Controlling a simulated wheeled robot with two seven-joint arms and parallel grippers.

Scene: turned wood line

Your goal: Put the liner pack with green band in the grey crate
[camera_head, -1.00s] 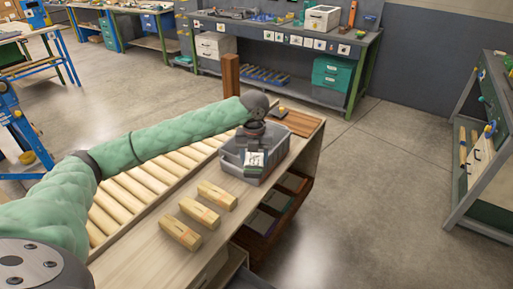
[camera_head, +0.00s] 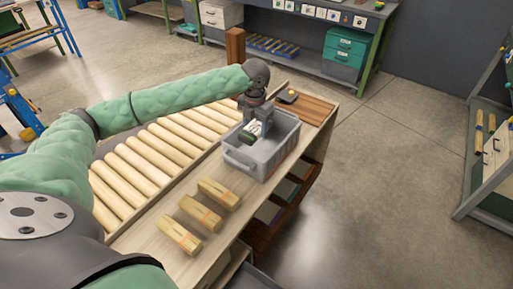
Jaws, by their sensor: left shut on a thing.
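The grey crate (camera_head: 240,162) stands on the wooden bench top (camera_head: 160,236), towards its far end. My left gripper (camera_head: 252,134) points down over the inside of the crate. It is shut on a small pack with white and dark green on it (camera_head: 248,136), which looks like the liner pack with green band. The pack is tilted and inside the crate's outline; I cannot tell whether it touches the floor of the crate. The gripper hides part of the pack. My right gripper is not in view.
Several wooden bundles with orange-red bands (camera_head: 201,213) lie on the bench in front of the crate. A roller conveyor (camera_head: 150,158) runs along the left. A brown slatted board (camera_head: 305,107) lies beyond the crate. A wooden post (camera_head: 235,45) stands behind.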

